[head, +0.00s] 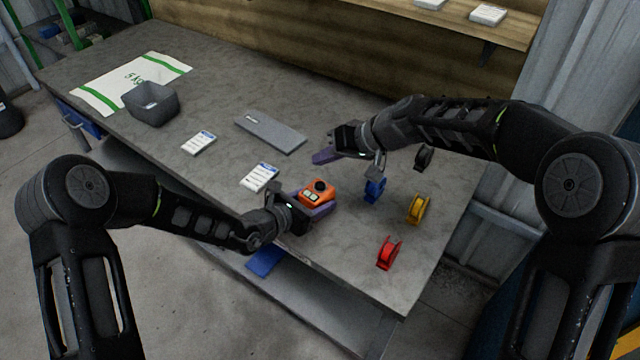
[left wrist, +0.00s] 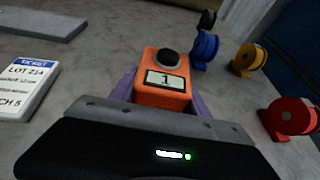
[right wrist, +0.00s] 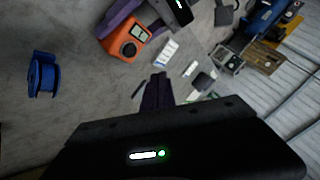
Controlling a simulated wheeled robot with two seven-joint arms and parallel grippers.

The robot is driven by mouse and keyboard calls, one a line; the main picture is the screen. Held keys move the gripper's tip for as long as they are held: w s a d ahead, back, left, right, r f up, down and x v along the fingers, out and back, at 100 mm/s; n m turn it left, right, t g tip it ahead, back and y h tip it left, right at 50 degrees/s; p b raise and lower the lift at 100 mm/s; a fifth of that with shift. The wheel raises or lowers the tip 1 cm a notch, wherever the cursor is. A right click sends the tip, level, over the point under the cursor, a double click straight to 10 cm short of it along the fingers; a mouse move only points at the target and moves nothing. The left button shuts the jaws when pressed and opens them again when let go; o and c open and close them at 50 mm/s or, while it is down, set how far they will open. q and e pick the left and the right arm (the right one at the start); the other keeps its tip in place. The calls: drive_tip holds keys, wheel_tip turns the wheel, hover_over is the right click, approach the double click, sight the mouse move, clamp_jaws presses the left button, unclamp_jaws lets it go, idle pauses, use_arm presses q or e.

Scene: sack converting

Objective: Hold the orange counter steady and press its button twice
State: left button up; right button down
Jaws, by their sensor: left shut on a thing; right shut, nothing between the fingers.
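The orange counter (head: 311,198) stands near the front edge of the grey bench. It has a black round button (head: 320,185) on top, and its display (left wrist: 165,81) reads 1 in the left wrist view. My left gripper (head: 317,207) is shut on the counter, with one purple finger on each side of it. My right gripper (head: 322,157) is shut and empty, behind the counter in the head view and apart from it. In the right wrist view its purple fingers (right wrist: 157,92) are together, and the counter (right wrist: 119,41) shows beyond them, its button uncovered.
Blue (head: 375,190), yellow (head: 418,208) and red (head: 389,252) spools stand right of the counter, with a black one (head: 424,158) behind. Ticket cards (head: 260,177) and a grey slab (head: 270,133) lie left and behind.

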sight(323, 186)
drive_tip(key=shift+r, duration=0.1)
wheel_tip(323, 186, up, 4)
drive_tip(key=shift+f, duration=0.15)
idle(0.4)
drive_tip(key=shift+f, duration=0.1)
drive_tip(key=shift+f, duration=4.35)
drive_tip(key=shift+f, duration=0.1)
drive_tip(key=shift+f, duration=0.3)
